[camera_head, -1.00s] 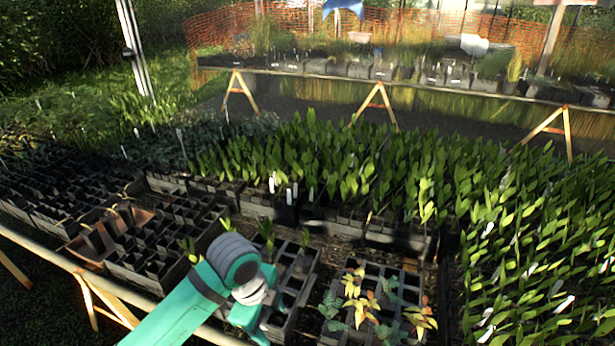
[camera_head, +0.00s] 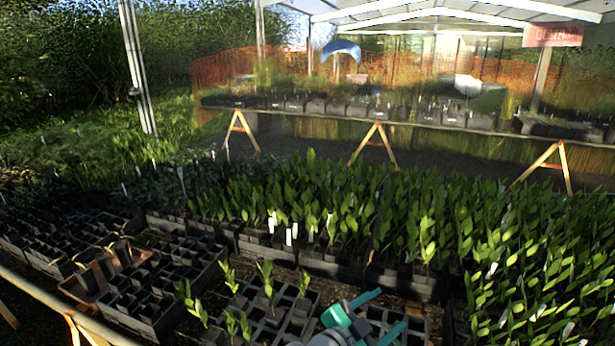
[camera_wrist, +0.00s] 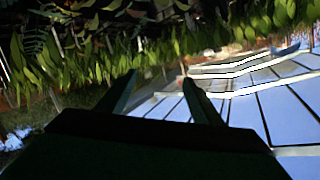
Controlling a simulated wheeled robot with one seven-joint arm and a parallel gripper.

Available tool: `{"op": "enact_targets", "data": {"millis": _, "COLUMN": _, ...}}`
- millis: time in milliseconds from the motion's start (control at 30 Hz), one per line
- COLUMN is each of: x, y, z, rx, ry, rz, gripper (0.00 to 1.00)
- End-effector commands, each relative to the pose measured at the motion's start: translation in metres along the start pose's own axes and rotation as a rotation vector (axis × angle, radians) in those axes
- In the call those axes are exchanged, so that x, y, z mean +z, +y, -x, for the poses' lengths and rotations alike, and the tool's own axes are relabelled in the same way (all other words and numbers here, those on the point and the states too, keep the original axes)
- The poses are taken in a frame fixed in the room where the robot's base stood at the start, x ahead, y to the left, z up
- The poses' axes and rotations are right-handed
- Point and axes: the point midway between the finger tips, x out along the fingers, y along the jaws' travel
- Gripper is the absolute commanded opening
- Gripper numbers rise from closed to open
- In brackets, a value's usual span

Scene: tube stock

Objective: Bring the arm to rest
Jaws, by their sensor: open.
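My gripper (camera_head: 378,318) shows at the bottom of the head view, above the front trays. Its two teal fingers are spread apart with nothing between them. In the wrist view my gripper (camera_wrist: 160,92) also shows two dark fingers apart and empty. That view appears turned over, with foliage along the top and pale roof panels (camera_wrist: 285,95) at the right. My arm below the wrist is mostly out of the head view.
A black cell tray (camera_head: 275,325) with a few green seedlings lies beside my gripper. Empty cell trays (camera_head: 165,290) stand at the left. Dense leafy plants (camera_head: 340,205) fill the bench behind. A far bench (camera_head: 330,112) on orange trestles stands across a dark aisle.

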Motion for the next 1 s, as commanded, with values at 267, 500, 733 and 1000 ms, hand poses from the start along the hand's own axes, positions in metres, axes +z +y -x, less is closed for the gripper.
{"op": "enact_targets", "data": {"millis": 267, "x": 0.000, "y": 0.012, "z": -0.002, "rx": -0.198, "ry": 0.134, "rz": 0.276, "gripper": 0.60}}
{"op": "enact_targets", "data": {"millis": 500, "x": 0.028, "y": 0.031, "z": 0.013, "rx": -0.363, "ry": 0.182, "rz": 0.493, "gripper": 0.60}}
{"op": "enact_targets", "data": {"millis": 733, "x": 0.069, "y": 0.065, "z": 0.040, "rx": -0.513, "ry": 0.175, "rz": 0.661, "gripper": 0.60}}
{"op": "enact_targets", "data": {"millis": 1000, "x": 0.121, "y": 0.120, "z": 0.090, "rx": -0.672, "ry": 0.112, "rz": 0.787, "gripper": 0.60}}
